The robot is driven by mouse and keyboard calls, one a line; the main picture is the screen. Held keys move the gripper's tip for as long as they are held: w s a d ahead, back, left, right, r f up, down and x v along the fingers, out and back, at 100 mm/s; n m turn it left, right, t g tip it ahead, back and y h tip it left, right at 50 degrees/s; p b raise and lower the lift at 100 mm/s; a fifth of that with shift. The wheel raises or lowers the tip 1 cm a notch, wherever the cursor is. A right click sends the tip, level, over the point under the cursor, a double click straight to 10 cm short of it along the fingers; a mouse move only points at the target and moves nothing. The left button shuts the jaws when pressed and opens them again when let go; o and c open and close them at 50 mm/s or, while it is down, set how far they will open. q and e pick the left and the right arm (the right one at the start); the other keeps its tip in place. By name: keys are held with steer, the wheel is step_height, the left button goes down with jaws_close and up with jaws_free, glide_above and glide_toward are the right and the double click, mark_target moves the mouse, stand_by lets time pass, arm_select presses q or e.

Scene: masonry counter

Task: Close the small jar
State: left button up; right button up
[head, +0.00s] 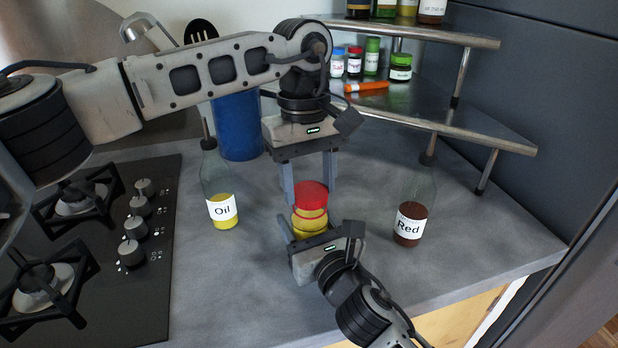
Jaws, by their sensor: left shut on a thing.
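The small jar (309,222) with yellow contents stands upright near the middle of the counter. Its red lid (311,192) is at the top of the jar; I cannot tell whether it is seated or just above the rim. My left gripper (309,187) comes down from above, its two fingers on either side of the lid, shut on it. My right gripper (300,232) reaches in from the lower right at the jar's lower part. One of its fingers shows left of the jar; the other is hidden, so its grip is unclear.
An oil bottle (222,208) stands left of the jar and a bottle labelled Red (409,221) stands right. A blue container (239,125) is behind. A gas hob (150,270) is at left. A metal corner shelf (440,115) with small jars is at back right.

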arm_select(q)
steer(key=shift+f, duration=0.5)
arm_select(e)
jaws_close()
arm_select(q)
steer(key=m, duration=0.5)
steer(key=shift+d+m+y, duration=0.1)
steer(key=shift+m+y, duration=0.3)
steer(key=m, duration=0.7)
steer(key=shift+d+y, duration=0.1)
steer(key=shift+y, duration=0.3)
arm_select(e)
steer(key=shift+f, duration=0.1)
arm_select(q)
steer(key=o, duration=0.9)
steer(key=shift+r, duration=0.1)
